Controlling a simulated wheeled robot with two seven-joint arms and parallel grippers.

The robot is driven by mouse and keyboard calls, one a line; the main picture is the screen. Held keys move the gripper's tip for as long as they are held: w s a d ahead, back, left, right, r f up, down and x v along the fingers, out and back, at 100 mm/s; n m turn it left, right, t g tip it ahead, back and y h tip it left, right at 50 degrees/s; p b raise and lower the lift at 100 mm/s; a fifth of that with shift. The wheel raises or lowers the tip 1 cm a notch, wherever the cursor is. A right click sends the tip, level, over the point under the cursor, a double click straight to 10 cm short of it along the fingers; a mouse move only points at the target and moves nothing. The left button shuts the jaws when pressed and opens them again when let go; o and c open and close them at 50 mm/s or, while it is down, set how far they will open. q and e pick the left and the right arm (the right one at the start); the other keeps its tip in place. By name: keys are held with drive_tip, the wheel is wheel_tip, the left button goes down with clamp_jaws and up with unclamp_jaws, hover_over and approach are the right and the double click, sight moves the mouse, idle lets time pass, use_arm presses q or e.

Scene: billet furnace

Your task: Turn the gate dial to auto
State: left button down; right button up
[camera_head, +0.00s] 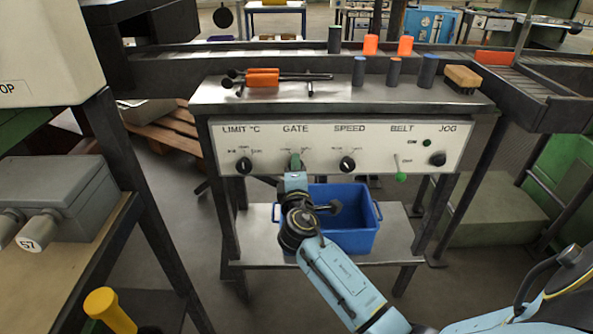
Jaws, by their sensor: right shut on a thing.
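The gate dial (295,158) is on the white control panel (380,138), under the label GATE. It looks green, and its pointer and the small markings around it are too small or covered to read. My right gripper (295,170) comes up from below, in front of the panel, and is shut on the gate dial. The gripper and wrist hide the dial's lower part. My left gripper is not in view.
The limit knob (244,165) and speed knob (347,163) flank the dial closely. The green belt lever (401,176) and jog knob (437,158) are farther right. A blue bin (345,236) stands on the lower shelf behind my wrist. Tongs (264,78) lie on the bench top.

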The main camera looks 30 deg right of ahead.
drive_tip(key=o, duration=1)
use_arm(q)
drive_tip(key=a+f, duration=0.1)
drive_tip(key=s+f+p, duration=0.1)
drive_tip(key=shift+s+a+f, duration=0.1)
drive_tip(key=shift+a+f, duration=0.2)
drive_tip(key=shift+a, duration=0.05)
use_arm(e)
drive_tip(key=v, duration=1.3)
drive_tip(key=shift+s, duration=0.25)
drive_tip(key=shift+a, duration=0.1)
